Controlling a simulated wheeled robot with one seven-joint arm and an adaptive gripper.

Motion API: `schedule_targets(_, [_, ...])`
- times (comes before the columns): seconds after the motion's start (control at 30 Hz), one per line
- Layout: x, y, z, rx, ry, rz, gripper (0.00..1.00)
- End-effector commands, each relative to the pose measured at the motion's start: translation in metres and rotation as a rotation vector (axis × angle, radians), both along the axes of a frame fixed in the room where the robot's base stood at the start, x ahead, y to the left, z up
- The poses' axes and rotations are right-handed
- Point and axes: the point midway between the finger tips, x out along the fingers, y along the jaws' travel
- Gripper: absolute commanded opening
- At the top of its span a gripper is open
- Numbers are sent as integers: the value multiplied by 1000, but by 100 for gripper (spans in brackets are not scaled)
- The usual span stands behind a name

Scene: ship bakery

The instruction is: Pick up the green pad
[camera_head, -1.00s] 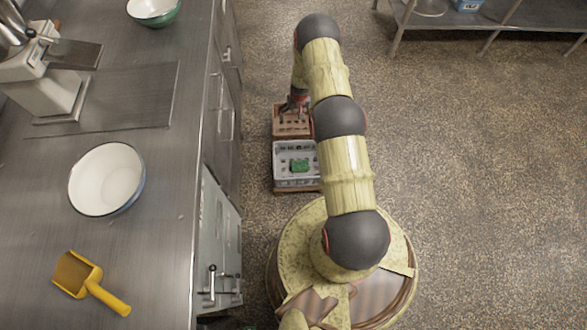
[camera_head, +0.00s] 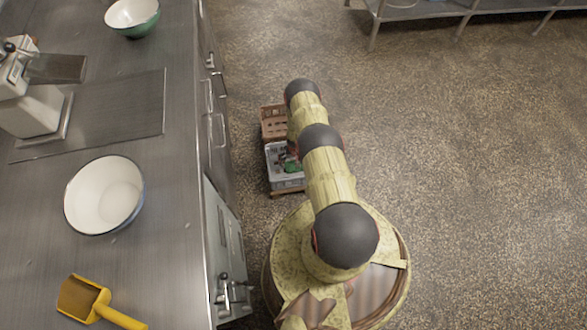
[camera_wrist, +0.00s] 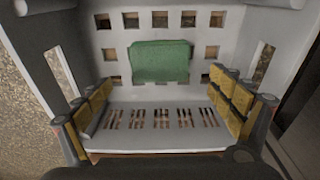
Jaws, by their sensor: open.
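The green pad (camera_wrist: 160,62) lies in a light grey crate (camera_wrist: 165,104) with slotted walls, in the wrist view. In the head view the green pad (camera_head: 292,167) shows small and partly hidden by my arm, inside the grey crate (camera_head: 287,185) on the floor. My gripper (camera_wrist: 160,112) is open and empty, its yellow-padded fingers spread wide to the left and right, nearer the camera than the pad. The pad lies beyond the gap between the fingers. In the head view the gripper is mostly hidden by my arm.
A brown crate (camera_head: 274,121) stands directly behind the grey one. A steel counter (camera_head: 170,215) runs along the left, with a white bowl (camera_head: 105,195) and a yellow scoop (camera_head: 90,300). Open floor (camera_head: 470,200) lies to the right.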

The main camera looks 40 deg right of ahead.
Motion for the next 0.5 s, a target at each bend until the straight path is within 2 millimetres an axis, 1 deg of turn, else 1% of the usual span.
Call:
schedule_targets(0.17, [1, 0, -13, -1, -1, 0, 93])
schedule_targets(0.3, [0, 0, -32, 0, 0, 1, 93])
schedule_targets(0.5, [2, -1, -51, -1, -1, 1, 93])
